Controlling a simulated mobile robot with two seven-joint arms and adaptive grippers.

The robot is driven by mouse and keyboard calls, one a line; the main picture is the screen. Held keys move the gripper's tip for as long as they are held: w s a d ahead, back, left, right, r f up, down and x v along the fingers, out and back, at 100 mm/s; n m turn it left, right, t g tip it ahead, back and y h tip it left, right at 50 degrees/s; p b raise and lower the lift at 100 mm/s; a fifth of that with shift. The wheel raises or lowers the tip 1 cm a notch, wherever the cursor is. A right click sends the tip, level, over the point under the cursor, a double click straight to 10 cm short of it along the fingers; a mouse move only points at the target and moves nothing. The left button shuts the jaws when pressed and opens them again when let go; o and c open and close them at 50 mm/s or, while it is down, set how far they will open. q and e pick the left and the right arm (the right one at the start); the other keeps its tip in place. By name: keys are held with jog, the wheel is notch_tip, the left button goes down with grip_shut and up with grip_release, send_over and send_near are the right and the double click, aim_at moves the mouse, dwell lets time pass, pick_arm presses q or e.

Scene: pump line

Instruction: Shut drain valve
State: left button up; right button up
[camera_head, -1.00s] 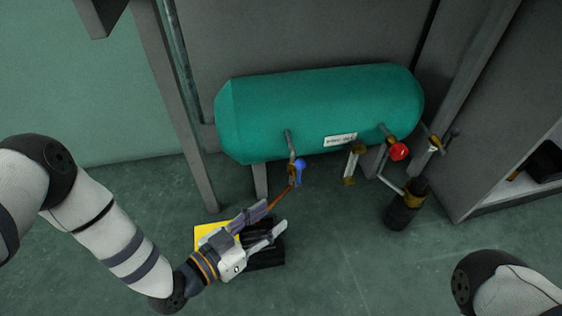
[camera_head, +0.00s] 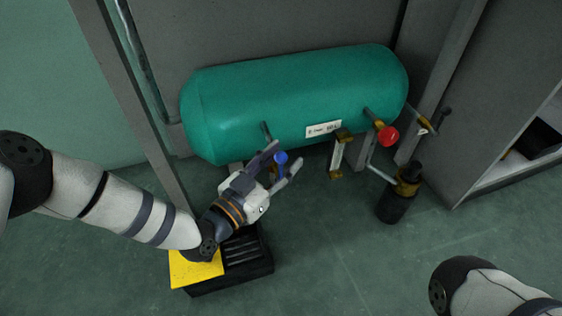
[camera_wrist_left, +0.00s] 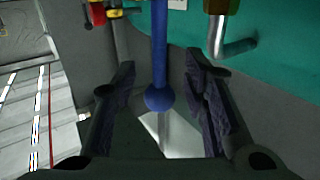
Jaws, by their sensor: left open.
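A valve with a blue, ball-ended lever (camera_head: 281,158) sits on a pipe at the lower left front of the green tank (camera_head: 290,95). No readable label marks it as the drain valve. My left gripper (camera_head: 286,157) is open at this lever. In the left wrist view the blue lever (camera_wrist_left: 160,55) and its ball end show between the two spread fingers, with a gap on each side. The valve body is partly hidden behind the gripper in the head view. My right gripper is out of view.
A red-handled valve (camera_head: 388,135) is on the tank's right end, above a black cylinder (camera_head: 397,205). A brass-ended fitting (camera_head: 338,155) stands between the valves. Below my left gripper is a black slatted box (camera_head: 245,275) with a yellow plate (camera_head: 190,271). The floor ahead is clear.

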pick_arm(q)
jog(key=shift+c, duration=0.2)
grip_shut()
